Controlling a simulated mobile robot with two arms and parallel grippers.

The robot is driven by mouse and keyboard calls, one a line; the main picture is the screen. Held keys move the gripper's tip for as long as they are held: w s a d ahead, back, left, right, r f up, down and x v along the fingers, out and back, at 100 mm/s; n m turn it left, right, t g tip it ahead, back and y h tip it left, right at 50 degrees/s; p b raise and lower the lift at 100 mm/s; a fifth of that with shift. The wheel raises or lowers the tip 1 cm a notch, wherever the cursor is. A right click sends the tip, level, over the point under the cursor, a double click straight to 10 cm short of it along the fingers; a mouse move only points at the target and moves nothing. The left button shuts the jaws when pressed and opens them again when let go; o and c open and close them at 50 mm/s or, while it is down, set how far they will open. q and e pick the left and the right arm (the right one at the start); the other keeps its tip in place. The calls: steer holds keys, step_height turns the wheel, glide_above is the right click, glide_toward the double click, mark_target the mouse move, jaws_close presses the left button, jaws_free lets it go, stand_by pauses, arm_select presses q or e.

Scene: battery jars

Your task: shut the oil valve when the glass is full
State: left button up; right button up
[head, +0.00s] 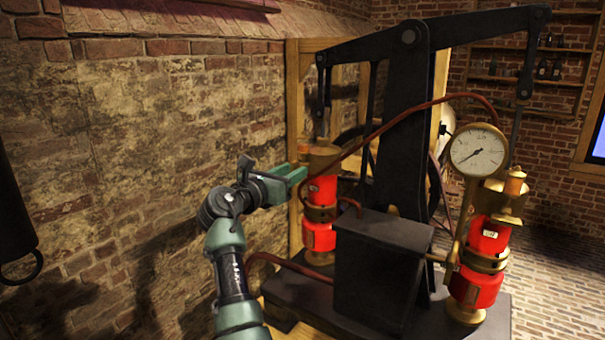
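I cannot make out a glass or an oil valve. Brass fittings (325,153) top the left cylinder.
The machine has a black beam and column (404,120), a dark box (378,275), a round gauge (478,151) and a right red cylinder (477,287). A dark-red hose (395,122) arches across it. A brick wall (120,150) stands at left. Brick floor (555,290) is clear at right.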

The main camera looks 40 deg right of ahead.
steer(key=shift+w+d, duration=0.1)
steer(key=shift+d, duration=0.1)
steer(key=shift+a+r, duration=0.25)
steer(key=shift+a, duration=0.15)
steer(key=shift+c, duration=0.3)
steer(key=shift+s+a, duration=0.1)
steer(key=shift+s, duration=0.1)
jaws_close()
arm_select(q)
steer(key=shift+s+a+f, duration=0.1)
steer(key=shift+a+f, duration=0.05)
steer(key=shift+a, duration=0.4)
